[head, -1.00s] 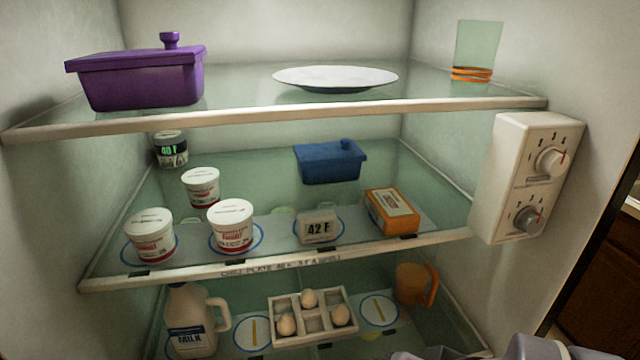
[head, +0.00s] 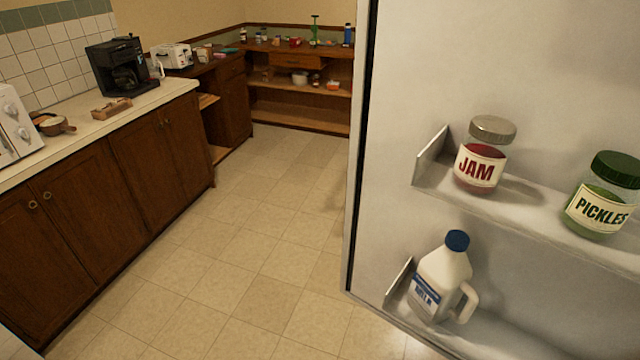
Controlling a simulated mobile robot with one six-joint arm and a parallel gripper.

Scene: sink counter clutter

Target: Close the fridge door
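The fridge door (head: 408,95) stands open at the right of the head view, with its inner side facing me. Its upper door shelf (head: 535,205) holds a jam jar (head: 480,158) and a pickles jar (head: 603,198). Its lower shelf (head: 480,338) holds a milk jug (head: 440,280) with a blue cap. The door's free edge is the dark vertical strip toward the picture's middle. The fridge interior is out of view now. My gripper is not in view.
Tiled floor (head: 240,260) lies clear between the door and the wooden cabinets (head: 100,200) on the left. The counter (head: 85,130) there holds a coffee maker (head: 122,68) and a toaster (head: 171,57). Open wooden shelving (head: 300,105) stands at the back.

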